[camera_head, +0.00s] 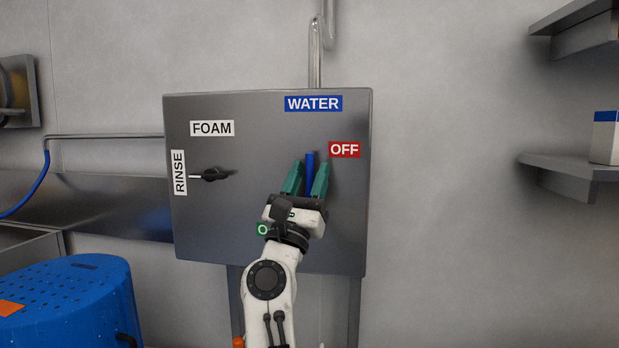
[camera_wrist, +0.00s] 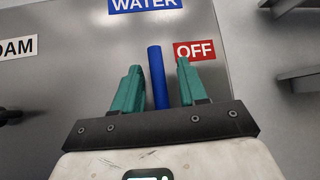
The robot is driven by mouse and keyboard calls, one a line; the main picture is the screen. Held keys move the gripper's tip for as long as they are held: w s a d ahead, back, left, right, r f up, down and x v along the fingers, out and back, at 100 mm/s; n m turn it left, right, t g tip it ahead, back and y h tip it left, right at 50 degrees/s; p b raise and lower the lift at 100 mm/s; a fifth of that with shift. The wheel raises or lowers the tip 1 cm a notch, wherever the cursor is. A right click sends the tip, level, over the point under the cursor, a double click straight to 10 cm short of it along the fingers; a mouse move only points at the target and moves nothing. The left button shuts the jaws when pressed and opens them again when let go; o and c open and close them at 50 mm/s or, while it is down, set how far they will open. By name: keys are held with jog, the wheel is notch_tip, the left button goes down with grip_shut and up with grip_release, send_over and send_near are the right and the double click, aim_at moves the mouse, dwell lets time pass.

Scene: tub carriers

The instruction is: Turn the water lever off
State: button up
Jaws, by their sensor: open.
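The blue water lever (camera_head: 309,173) is on the grey metal panel, below the blue WATER label (camera_head: 313,103). It points nearly straight up in the head view, its tip left of and a little below the red OFF label (camera_head: 344,149). My gripper (camera_head: 307,178) is open, with one green finger on each side of the lever. In the wrist view the lever (camera_wrist: 157,76) stands between the fingers (camera_wrist: 158,85), with a gap visible on both sides. The lever's lower end and pivot are hidden by my gripper. A green label by my wrist is mostly covered.
A black lever (camera_head: 211,175) on the panel's left points at the RINSE label (camera_head: 180,172), below the FOAM label (camera_head: 212,128). A blue tub (camera_head: 72,305) stands at lower left. Shelves (camera_head: 575,165) with a box jut out at right. A pipe (camera_head: 315,55) rises above the panel.

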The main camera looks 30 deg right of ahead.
jog(key=b+v, duration=0.1)
jog(key=v, duration=1)
